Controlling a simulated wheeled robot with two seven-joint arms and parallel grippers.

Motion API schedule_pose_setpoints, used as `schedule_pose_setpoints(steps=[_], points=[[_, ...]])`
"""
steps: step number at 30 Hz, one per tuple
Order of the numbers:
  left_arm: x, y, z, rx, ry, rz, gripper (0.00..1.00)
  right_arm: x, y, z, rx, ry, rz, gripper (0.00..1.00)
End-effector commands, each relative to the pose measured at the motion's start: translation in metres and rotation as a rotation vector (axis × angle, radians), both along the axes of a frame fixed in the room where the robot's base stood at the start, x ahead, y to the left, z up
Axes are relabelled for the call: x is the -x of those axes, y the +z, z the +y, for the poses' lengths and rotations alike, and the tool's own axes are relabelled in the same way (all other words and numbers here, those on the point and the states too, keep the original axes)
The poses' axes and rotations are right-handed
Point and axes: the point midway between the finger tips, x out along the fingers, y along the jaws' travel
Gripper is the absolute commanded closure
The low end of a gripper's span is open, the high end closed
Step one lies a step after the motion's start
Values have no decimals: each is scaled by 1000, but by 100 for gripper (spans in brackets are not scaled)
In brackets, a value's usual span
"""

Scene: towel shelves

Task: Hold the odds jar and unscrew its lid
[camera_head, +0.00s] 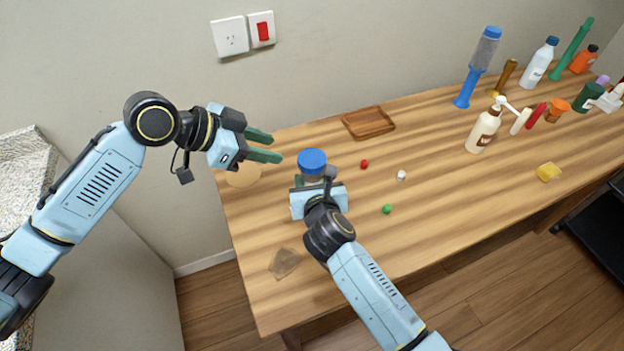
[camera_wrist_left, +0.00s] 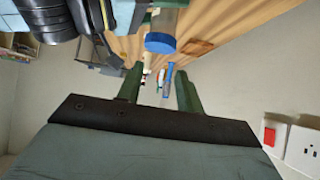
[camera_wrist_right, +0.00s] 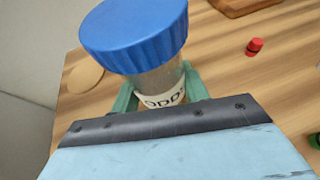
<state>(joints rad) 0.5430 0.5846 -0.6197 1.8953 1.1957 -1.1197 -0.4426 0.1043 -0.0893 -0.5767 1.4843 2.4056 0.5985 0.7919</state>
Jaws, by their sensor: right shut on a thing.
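The odds jar is a clear jar with a blue lid (camera_head: 312,160) and a white label, upright on the table's left part. In the right wrist view its blue lid (camera_wrist_right: 135,35) is on top and part of the label (camera_wrist_right: 165,97) shows. My right gripper (camera_wrist_right: 160,95) is shut around the jar's body, below the lid. My left gripper (camera_head: 262,146) is open and empty, up and left of the jar, with its green fingers apart. In the left wrist view the blue lid (camera_wrist_left: 160,43) appears beyond the left fingers (camera_wrist_left: 160,88). The jar's lower part is mostly hidden by my right gripper.
A wooden tray (camera_head: 368,123) lies behind the jar. Red (camera_head: 364,164), white (camera_head: 401,175) and green (camera_head: 387,209) small pieces lie to its right. A round pale disc (camera_head: 243,176) and a clear flat piece (camera_head: 284,263) lie left and front. Several bottles stand far right.

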Motion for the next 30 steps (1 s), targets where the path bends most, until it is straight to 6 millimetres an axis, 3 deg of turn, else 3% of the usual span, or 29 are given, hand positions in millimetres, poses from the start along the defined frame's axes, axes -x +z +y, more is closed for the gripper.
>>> schedule_pose_setpoints(steps=[1, 5, 11, 21, 30], points=[[0, 0, 0, 0, 0, 0, 64, 0, 0, 0, 0, 0, 0, 78], [0, 1, -2, -3, 3, 13, 47, 0, 0, 0, 0, 0, 0, 78], [1, 4, -23, -55, 58, 142, 21, 0, 0, 0, 0, 0, 0, 78], [3, 27, -64, -291, 410, 421, 21, 0, 0, 0, 0, 0, 0, 78], [3, 54, -74, -407, 765, 460, 21, 0, 0, 0, 0, 0, 0, 78]])
